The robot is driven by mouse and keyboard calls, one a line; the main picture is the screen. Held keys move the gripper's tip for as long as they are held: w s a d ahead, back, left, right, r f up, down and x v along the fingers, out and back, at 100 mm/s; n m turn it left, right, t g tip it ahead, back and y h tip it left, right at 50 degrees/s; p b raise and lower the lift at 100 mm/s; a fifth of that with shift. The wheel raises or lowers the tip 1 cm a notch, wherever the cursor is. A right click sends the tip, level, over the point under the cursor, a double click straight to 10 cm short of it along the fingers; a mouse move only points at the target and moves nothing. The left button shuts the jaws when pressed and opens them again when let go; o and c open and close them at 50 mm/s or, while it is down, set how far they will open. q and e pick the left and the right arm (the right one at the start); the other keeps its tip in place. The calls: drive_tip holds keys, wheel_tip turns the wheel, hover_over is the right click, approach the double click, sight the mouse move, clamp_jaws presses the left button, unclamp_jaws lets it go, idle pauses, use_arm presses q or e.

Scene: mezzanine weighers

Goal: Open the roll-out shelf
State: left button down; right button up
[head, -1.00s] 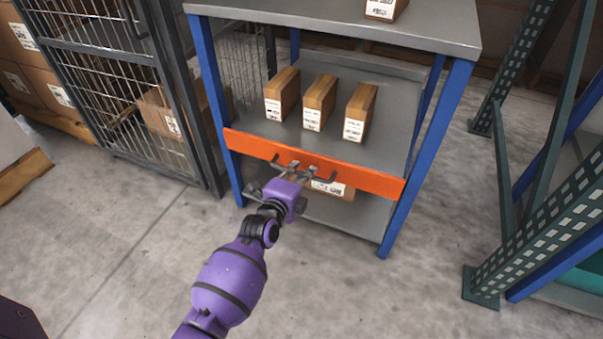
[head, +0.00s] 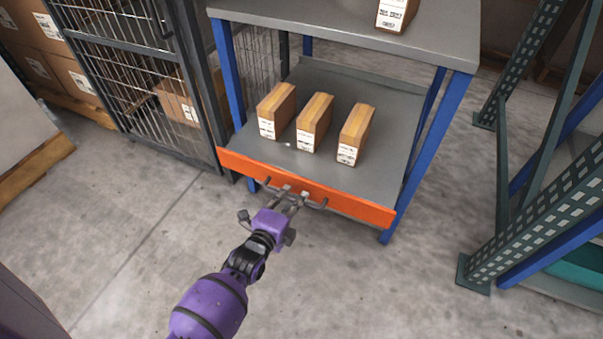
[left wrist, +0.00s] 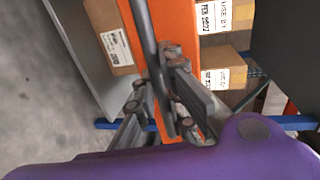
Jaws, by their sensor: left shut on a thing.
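The roll-out shelf (head: 380,172) is a grey board with an orange front (head: 345,200) in a blue-legged rack. It stands partly out, its front ahead of the rack's front legs. A dark bar handle (head: 318,205) runs along the orange front. My left gripper (head: 289,194) is shut on the handle; the left wrist view shows the fingers (left wrist: 160,95) at the bar (left wrist: 152,55). Three cardboard boxes with white labels, left (head: 277,110), middle (head: 314,122) and right (head: 354,134), stand on the shelf. My right gripper is not in view.
A grey top (head: 340,18) with a labelled box (head: 396,12) is above the shelf. A wire-mesh cage (head: 135,70) stands close at left. A green perforated rack (head: 540,200) stands at right. The concrete floor in front is clear.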

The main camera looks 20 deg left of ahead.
use_arm(q)
drive_tip(key=f+p+v, duration=0.3)
drive_tip(key=v, duration=1.4)
drive_tip(key=s+f+p+v, duration=0.1)
drive_tip(key=f+p+v, duration=0.2)
drive_tip(key=v, duration=1.4)
drive_tip(key=shift+s+f+p, duration=0.25)
drive_tip(key=shift+f+p, duration=0.1)
drive_tip(key=shift+f, duration=0.2)
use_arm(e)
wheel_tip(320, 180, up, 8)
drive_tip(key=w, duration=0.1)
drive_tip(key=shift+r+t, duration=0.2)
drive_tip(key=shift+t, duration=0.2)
use_arm(q)
drive_tip(key=shift+d, duration=0.1)
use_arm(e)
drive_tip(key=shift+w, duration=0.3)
use_arm(q)
drive_tip(key=c, duration=1.8)
unclamp_jaws()
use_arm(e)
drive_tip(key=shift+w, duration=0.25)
use_arm(q)
drive_tip(key=v, duration=1.1)
drive_tip(key=shift+s, duration=0.4)
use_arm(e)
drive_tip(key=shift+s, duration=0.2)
